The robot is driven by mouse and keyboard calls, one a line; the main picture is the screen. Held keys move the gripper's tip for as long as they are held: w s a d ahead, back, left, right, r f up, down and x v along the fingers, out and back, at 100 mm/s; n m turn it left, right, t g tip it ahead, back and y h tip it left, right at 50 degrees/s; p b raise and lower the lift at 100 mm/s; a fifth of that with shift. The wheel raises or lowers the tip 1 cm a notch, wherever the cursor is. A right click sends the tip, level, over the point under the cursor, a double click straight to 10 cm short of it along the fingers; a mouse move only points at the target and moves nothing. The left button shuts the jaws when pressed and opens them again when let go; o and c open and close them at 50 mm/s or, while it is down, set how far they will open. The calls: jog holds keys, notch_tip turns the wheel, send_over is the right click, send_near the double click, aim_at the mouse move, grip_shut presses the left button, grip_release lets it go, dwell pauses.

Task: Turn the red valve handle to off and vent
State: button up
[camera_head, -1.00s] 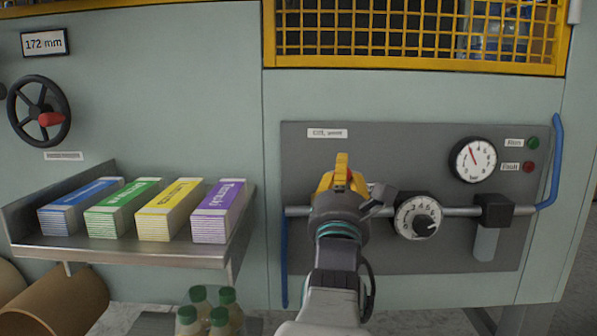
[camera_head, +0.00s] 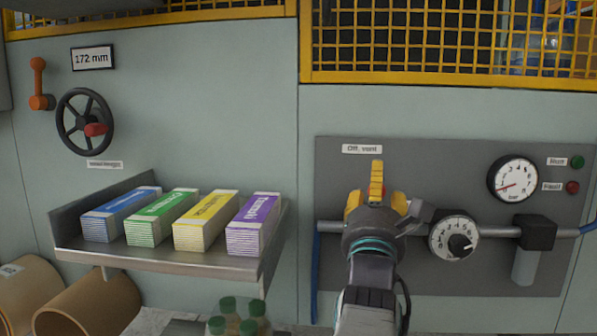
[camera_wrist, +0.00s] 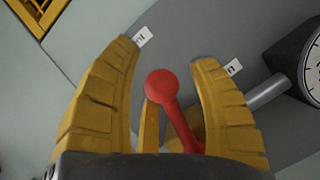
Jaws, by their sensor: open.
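The red valve handle (camera_wrist: 161,86) shows in the wrist view as a round knob on a red stem, between my yellow fingers. My gripper (camera_wrist: 165,54) is open around it, with a gap on either side of the knob. In the head view my gripper (camera_head: 377,185) is in front of the grey panel, below the "Off, vent" label (camera_head: 362,149).
A regulator dial (camera_head: 454,240) and a black filter block (camera_head: 535,233) sit on the pipe right of my gripper. A shelf (camera_head: 170,258) with several carton stacks juts out at left. Green-capped bottles (camera_head: 238,318) stand low in front.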

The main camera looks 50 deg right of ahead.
notch_tip(320, 180, up, 10)
jog(key=shift+f, duration=0.1)
dwell(0.4)
jog(key=shift+o, duration=0.3)
